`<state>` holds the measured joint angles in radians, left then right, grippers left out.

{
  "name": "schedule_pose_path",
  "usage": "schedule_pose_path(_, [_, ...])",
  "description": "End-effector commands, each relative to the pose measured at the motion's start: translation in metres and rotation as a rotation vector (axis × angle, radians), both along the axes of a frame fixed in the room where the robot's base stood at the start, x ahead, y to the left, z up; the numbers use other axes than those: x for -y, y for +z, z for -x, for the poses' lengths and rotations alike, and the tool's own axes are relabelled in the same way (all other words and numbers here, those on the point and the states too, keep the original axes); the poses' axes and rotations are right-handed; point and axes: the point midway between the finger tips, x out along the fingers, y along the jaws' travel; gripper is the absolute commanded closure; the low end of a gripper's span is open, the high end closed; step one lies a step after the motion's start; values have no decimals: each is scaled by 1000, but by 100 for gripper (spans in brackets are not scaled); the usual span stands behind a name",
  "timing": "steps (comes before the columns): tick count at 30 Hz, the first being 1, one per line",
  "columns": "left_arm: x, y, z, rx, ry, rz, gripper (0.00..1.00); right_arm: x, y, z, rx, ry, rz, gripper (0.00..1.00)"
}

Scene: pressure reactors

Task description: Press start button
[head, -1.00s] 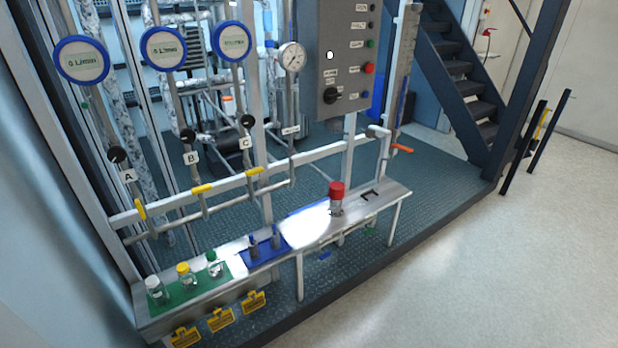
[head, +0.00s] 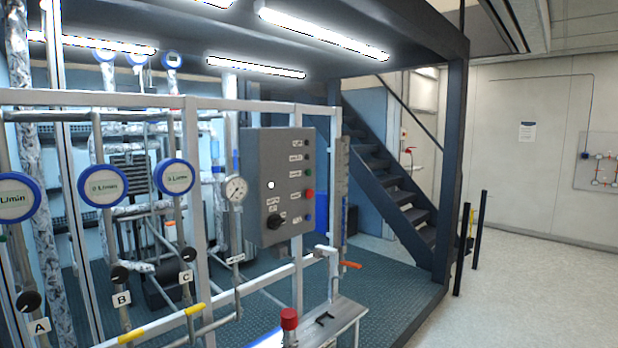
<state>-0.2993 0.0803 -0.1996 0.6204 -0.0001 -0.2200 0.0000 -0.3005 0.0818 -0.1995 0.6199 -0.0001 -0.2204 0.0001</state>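The grey control panel (head: 259,160) is mounted on the white frame near the middle of the head view. Its right side carries a column of small buttons or lamps. Among them are a green button (head: 306,173), a larger red button (head: 308,194) and a blue button (head: 308,217). A black rotary knob (head: 274,221) sits at the lower left, and a small white round spot (head: 271,185) is above it. The labels are too small to read, so I cannot tell which button is start. Neither of my grippers is in view.
A pressure gauge (head: 236,189) and blue-rimmed flow meters (head: 174,176) are left of the panel. A pipe with an orange handle (head: 350,265) and a red-capped bottle (head: 289,319) on a bench are below. Stairs (head: 385,185) rise behind. Open floor (head: 530,300) lies right.

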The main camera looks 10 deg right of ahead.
Motion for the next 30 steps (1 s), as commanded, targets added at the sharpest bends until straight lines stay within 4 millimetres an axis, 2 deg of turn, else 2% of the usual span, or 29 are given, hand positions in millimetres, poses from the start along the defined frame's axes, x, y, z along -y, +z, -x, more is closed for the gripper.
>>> schedule_pose_path(11, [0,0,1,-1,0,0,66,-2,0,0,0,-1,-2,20])
schedule_pose_path(12, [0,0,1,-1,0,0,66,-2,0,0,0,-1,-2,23])
schedule_pose_path(30, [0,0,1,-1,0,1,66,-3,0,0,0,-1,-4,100])
